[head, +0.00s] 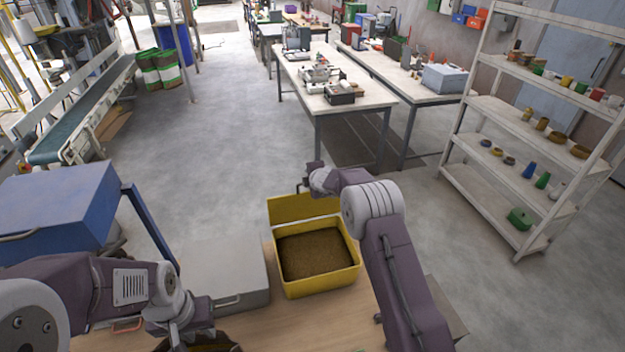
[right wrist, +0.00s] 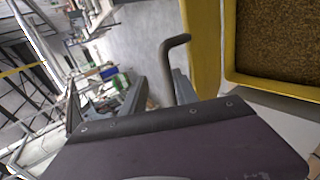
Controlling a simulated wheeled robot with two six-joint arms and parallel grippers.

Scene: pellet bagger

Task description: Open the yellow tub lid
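The yellow tub (head: 322,289) stands on the bench, filled with brown pellets (head: 318,254). Its yellow lid (head: 300,208) is swung up along the far edge, leaving the tub uncovered. The lid also shows in the right wrist view (right wrist: 203,45), with a bent grey handle (right wrist: 172,58) on it. My right gripper (right wrist: 160,92) is at the lid's far side; its fingers are apart, with the handle between them, and I see no firm grip. In the head view my right arm hides most of that gripper. My left gripper (head: 183,335) is low at the front, its fingertips unclear.
A grey case (head: 215,268) lies left of the tub, close to it. A blue box (head: 60,205) stands further left. A dark-rimmed opening (head: 212,346) with yellowish content is by my left gripper. Beyond the bench is open floor (head: 230,130); a shelf rack (head: 500,205) stands right.

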